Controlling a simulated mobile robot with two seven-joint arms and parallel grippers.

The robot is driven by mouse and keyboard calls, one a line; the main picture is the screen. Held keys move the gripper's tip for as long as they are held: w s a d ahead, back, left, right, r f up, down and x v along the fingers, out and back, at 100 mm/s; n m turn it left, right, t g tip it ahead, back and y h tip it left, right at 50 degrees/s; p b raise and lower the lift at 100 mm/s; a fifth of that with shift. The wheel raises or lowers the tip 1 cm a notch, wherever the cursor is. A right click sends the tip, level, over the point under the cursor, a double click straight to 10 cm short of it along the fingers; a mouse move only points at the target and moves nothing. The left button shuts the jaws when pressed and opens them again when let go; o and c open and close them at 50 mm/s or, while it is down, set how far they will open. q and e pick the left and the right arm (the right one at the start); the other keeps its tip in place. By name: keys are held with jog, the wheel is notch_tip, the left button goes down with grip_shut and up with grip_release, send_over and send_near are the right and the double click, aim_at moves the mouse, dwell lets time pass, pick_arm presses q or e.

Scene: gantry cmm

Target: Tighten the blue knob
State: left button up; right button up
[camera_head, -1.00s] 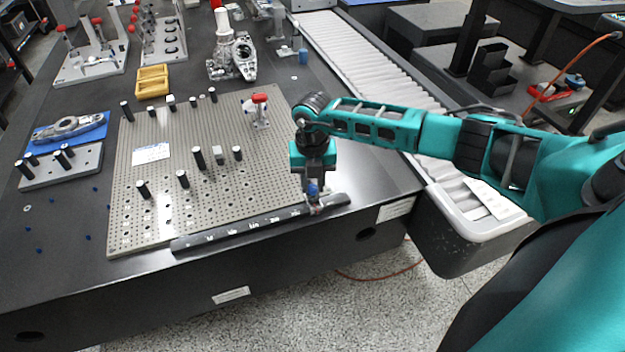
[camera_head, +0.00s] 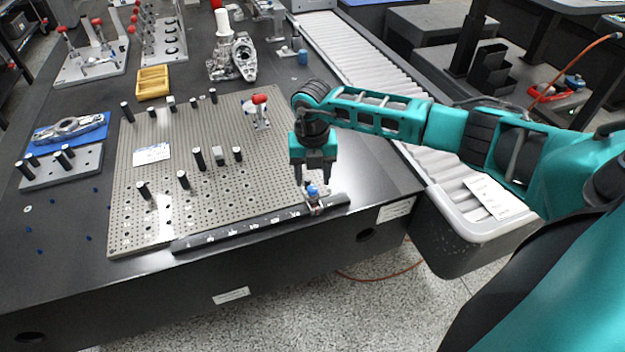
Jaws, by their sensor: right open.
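The blue knob (camera_head: 313,190) sits on top of a small clamp block at the right part of the dark rail (camera_head: 250,230), along the front edge of the perforated plate. My right gripper (camera_head: 314,182) points down just above and behind the knob. Its two dark fingers are apart, and I see nothing held between them. My left gripper is out of the picture.
The perforated plate (camera_head: 200,222) carries several black posts and a red-handled toggle clamp (camera_head: 261,112) behind my gripper. A yellow tray (camera_head: 152,82) and metal castings stand farther back. A roller conveyor (camera_head: 360,62) runs along the right. The table's front edge is close to the rail.

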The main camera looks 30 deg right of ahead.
aim_at(312, 188)
notch_tip(312, 188, up, 10)
dwell(0.3)
dwell(0.4)
